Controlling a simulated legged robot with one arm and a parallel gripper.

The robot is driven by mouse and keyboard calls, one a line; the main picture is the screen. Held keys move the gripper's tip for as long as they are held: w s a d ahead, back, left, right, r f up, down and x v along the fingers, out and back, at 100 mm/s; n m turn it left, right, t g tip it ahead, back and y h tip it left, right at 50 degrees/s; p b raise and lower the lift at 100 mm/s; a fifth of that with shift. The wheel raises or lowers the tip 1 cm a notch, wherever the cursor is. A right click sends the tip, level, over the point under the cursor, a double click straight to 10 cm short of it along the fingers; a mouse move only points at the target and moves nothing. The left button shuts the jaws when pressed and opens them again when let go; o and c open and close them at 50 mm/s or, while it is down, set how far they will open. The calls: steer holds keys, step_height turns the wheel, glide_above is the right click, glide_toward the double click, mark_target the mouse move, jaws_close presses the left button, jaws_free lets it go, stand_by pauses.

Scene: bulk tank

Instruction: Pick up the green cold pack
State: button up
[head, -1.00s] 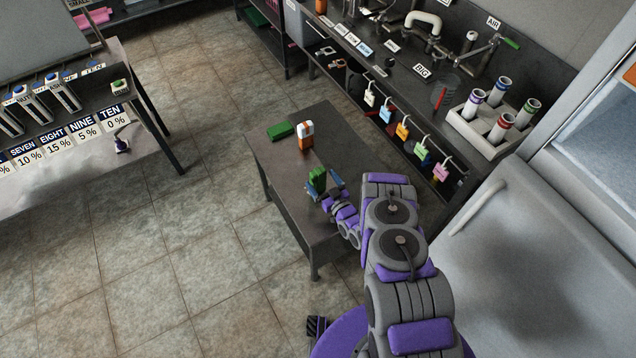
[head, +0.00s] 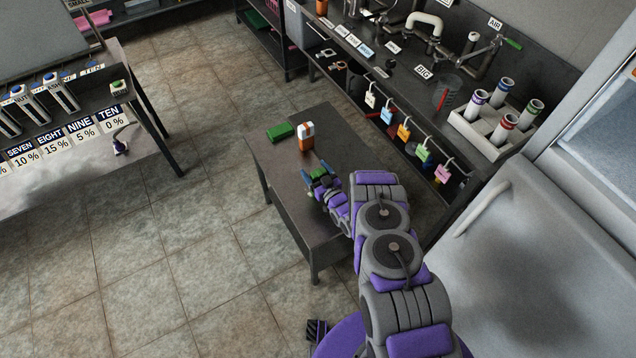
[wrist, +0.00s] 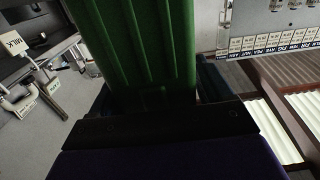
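A green ribbed cold pack (head: 318,173) is at the end of my arm, over the small dark table (head: 290,200). In the wrist view the pack (wrist: 140,45) fills the upper middle, rising from between the fingers. My gripper (head: 322,182) is shut on it, with a blue finger part beside it; the wrist view shows the dark gripper body (wrist: 160,125) below. The pack's lower end is hidden by the gripper. Whether the pack touches the tabletop cannot be told. A second green flat block (head: 281,131) lies near the table's far left corner.
An orange and white carton (head: 306,136) stands on the table beyond my gripper. To the right are a counter with hanging colored tags (head: 403,131), a tube rack (head: 480,135) and a grey cabinet (head: 530,250). The tiled floor (head: 180,240) on the left is clear.

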steer(key=c, duration=1.3)
steer(key=shift+o, duration=0.2)
steer(key=shift+r, duration=0.1)
